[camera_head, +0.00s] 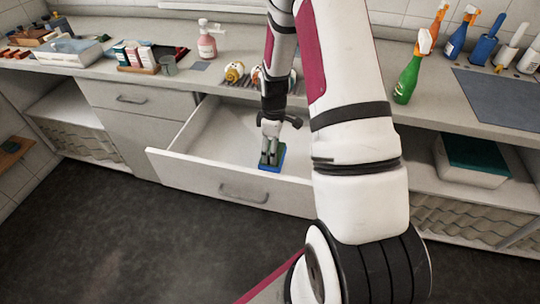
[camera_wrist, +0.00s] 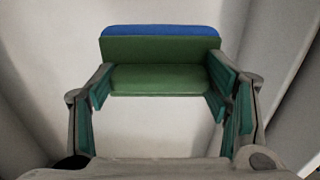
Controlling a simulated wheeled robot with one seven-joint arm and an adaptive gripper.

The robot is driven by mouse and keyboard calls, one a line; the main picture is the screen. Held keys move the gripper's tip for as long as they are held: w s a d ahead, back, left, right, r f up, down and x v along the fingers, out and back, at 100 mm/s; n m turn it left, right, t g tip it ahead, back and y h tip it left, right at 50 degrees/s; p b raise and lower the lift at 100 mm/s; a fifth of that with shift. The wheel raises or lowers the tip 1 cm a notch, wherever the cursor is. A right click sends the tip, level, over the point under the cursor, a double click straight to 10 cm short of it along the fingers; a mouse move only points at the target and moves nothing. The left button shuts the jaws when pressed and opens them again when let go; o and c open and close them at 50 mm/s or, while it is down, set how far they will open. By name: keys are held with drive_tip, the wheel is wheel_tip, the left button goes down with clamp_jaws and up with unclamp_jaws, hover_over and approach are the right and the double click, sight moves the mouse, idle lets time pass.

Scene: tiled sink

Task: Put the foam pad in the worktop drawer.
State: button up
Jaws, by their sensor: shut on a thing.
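The foam pad (camera_head: 272,168) is a small block, blue and green, between the fingers of my gripper (camera_head: 271,150). In the wrist view the pad (camera_wrist: 160,50) has a blue far edge and a green near part, and spans the gap between my two fingertips (camera_wrist: 160,82). The worktop drawer (camera_head: 190,173) is pulled open, with a pale front and a handle. My gripper points down into or over the open drawer, near its front right. I cannot tell whether the pad touches the drawer bottom. My arm hides the drawer's right end.
The worktop (camera_head: 105,67) above holds a pink bottle (camera_head: 206,46), a green spray bottle (camera_head: 410,76) and several other items. A lidded box (camera_head: 470,160) stands on a lower shelf at the right. The visible left part of the drawer is empty.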

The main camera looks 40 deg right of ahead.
drive_tip(key=shift+f, duration=2.1)
drive_tip(key=shift+f, duration=0.15)
drive_tip(key=o, duration=1.2)
